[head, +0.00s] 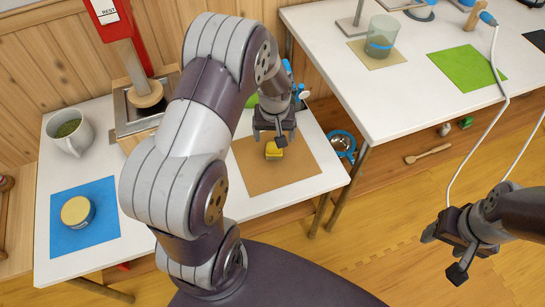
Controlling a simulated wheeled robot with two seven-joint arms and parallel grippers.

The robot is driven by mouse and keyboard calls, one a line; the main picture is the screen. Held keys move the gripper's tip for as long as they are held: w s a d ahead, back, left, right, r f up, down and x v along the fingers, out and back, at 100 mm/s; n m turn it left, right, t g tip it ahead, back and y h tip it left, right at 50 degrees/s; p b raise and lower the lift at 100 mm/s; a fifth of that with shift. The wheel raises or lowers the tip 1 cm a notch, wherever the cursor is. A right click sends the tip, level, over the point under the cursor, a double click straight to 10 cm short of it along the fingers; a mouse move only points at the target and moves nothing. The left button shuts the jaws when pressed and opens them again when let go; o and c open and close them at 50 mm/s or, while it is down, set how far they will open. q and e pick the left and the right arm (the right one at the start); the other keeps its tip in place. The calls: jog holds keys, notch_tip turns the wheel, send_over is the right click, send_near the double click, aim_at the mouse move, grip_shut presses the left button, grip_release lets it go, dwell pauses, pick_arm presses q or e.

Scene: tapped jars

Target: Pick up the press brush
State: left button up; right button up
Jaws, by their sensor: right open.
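No object is plainly recognisable as the press brush. A small yellow block with a dark part on top (273,150) is on the brown mat (300,166), and may be it. My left gripper (273,137) is over this mat, right by the yellow block. Whether its fingers touch or hold the block is unclear, and my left arm hides part of the table. My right gripper (443,252) is open and empty at the right, above the wooden floor, away from the tables.
The left table has a mug (70,132), a round yellow-topped jar (77,211) on a blue mat, and a wooden-handled tool (146,92) at a metal box. The right table (370,108) holds a glass jar (381,36) and green mat (467,68). A white cord hangs near my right gripper.

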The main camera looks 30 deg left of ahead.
aim_at(274, 144)
pick_arm(q)
jog(key=f, duration=0.3)
jog(key=shift+w, duration=0.35)
jog(key=f+b, duration=0.1)
jog(key=f, duration=0.1)
jog(key=f+b, duration=0.1)
jog(key=f, duration=0.2)
jog(key=shift+a, duration=0.2)
jog(key=shift+f, duration=0.2)
jog(key=shift+r, duration=0.1)
jog(key=shift+c, duration=0.6)
jog(key=c, duration=1)
